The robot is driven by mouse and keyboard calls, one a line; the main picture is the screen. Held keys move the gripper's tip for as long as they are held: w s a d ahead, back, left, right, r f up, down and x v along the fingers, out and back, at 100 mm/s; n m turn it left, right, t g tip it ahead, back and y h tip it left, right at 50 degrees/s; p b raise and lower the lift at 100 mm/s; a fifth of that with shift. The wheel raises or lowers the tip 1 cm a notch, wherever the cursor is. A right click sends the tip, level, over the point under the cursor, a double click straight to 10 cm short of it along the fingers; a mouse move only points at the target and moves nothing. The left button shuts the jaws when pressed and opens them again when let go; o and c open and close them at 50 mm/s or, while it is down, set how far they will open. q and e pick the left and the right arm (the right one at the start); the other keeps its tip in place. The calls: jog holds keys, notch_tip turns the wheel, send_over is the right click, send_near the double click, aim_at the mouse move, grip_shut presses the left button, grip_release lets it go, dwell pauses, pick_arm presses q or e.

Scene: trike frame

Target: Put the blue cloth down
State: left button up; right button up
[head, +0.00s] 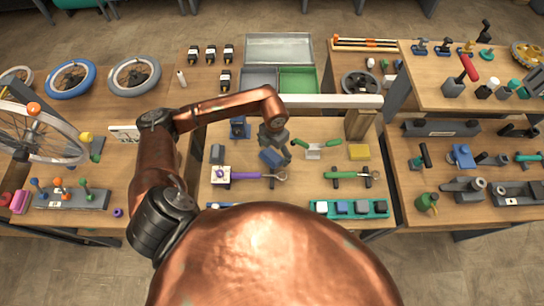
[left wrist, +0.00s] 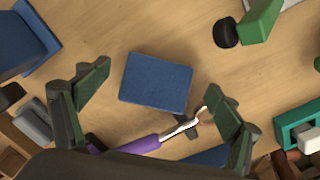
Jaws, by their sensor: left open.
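The blue cloth (left wrist: 156,82) is a folded, flat blue rectangle on the wooden table in the left wrist view. In the head view the blue cloth (head: 271,158) lies in the middle of the centre table, just below my left gripper (head: 274,138). In the left wrist view my left gripper (left wrist: 158,84) is open. Its two green-grey fingers are on either side of the cloth, with clear gaps, and neither touches it. My right gripper is not in view.
A purple-handled wrench (head: 245,176) lies close to the cloth. A green-handled tool (head: 318,148) and a yellow block (head: 359,152) are to the right. A teal tray of blocks (head: 378,208) is at the front edge. A bare wooden patch surrounds the cloth's far side.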

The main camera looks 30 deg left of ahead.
pick_arm(q)
notch_tip(320, 180, down, 2)
jog(key=shift+f, duration=0.15)
jog(key=shift+c, duration=0.4)
jog(key=c, duration=1.3)
jog(key=shift+r, duration=0.2)
